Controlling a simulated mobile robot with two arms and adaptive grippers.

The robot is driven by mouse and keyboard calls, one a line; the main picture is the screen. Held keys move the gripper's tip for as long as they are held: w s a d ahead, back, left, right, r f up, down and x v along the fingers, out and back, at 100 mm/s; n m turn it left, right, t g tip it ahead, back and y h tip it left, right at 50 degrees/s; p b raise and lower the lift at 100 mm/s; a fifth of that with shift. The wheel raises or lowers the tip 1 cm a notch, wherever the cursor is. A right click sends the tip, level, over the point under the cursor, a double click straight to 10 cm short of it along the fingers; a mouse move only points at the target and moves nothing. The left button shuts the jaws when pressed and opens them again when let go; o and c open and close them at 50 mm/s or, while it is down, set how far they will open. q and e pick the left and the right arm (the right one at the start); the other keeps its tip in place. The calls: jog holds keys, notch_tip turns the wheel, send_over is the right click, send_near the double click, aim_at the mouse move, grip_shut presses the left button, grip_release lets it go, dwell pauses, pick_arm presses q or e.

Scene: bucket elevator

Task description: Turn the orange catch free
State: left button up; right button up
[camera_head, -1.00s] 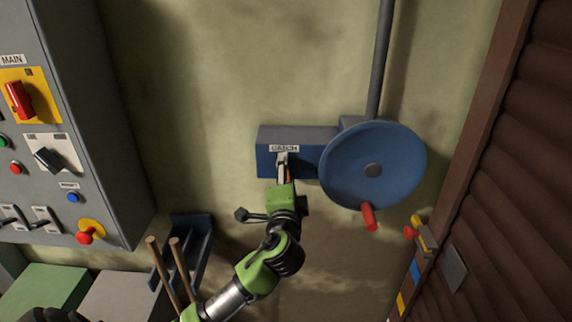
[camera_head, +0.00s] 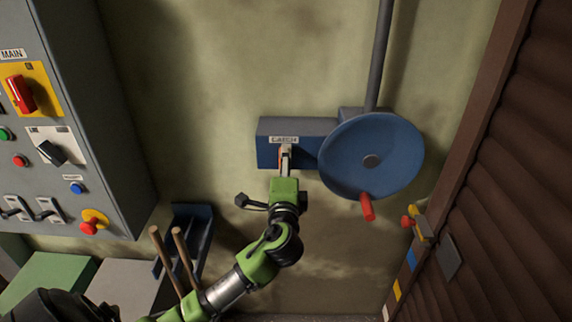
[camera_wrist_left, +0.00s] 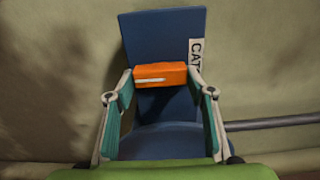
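The orange catch (camera_wrist_left: 160,74) is a small block on the face of the blue catch box (camera_head: 267,154), under the CATCH label. My left gripper (camera_head: 285,158) reaches up to it in the head view, where its fingers hide most of the catch. In the left wrist view my left gripper (camera_wrist_left: 160,80) has one finger at each end of the catch. The fingertips appear to touch both ends, with no clear gap. The label stands sideways there, partly behind the right finger. My right gripper is not in view.
A blue handwheel (camera_head: 345,155) with a red handle (camera_head: 367,207) is right of the catch box. A grey control cabinet (camera_head: 115,165) stands at left. Two wooden handles (camera_head: 165,262) rise by a blue rack (camera_head: 195,235) below. A brown slatted shutter (camera_head: 510,200) is at right.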

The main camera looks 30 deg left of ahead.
pick_arm(q)
jog(key=shift+o, duration=1)
jog(key=shift+s, duration=0.1)
jog(key=v, duration=1.2)
